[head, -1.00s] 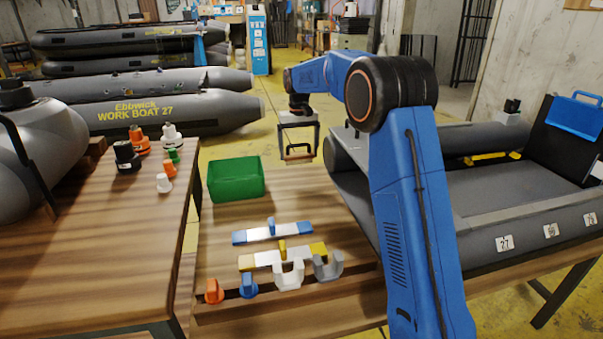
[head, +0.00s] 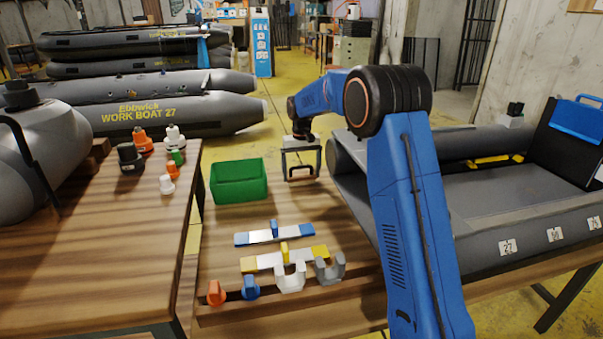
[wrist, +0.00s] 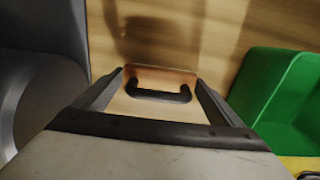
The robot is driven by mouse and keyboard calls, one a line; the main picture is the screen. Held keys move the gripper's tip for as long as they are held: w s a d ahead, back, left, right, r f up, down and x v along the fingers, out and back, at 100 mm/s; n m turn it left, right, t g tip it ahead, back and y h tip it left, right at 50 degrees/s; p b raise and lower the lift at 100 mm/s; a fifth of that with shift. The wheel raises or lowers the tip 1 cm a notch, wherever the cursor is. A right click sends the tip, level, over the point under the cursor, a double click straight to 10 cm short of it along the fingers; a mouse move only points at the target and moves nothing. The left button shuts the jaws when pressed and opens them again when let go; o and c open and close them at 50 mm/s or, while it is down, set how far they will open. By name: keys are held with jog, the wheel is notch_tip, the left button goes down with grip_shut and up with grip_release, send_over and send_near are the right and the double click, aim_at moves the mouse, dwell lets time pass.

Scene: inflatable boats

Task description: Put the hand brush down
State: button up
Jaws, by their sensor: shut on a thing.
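The hand brush, a pale wooden block with a black loop handle, shows between my gripper's fingers in the wrist view (wrist: 165,76). In the head view the brush (head: 300,179) is small and dark, low over the far right part of the middle wooden table (head: 222,235). My gripper (head: 301,170) points down and is shut on the brush, one finger at each side. The brush's underside is hidden, so I cannot tell whether it touches the tabletop.
A green open bin (head: 238,183) stands just left of the brush. A grey inflatable boat (head: 480,190) lies close on the right. Blue-and-white (head: 262,236) and yellow-and-white (head: 265,262) pieces and several small fittings lie nearer. Bare wood lies between the bin and the boat.

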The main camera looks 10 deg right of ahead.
aim_at(302, 168)
jog(key=shift+f, duration=0.1)
jog(key=o, duration=1.1)
notch_tip(302, 168, up, 12)
jog(key=shift+r, duration=0.15)
jog(key=shift+s, duration=0.1)
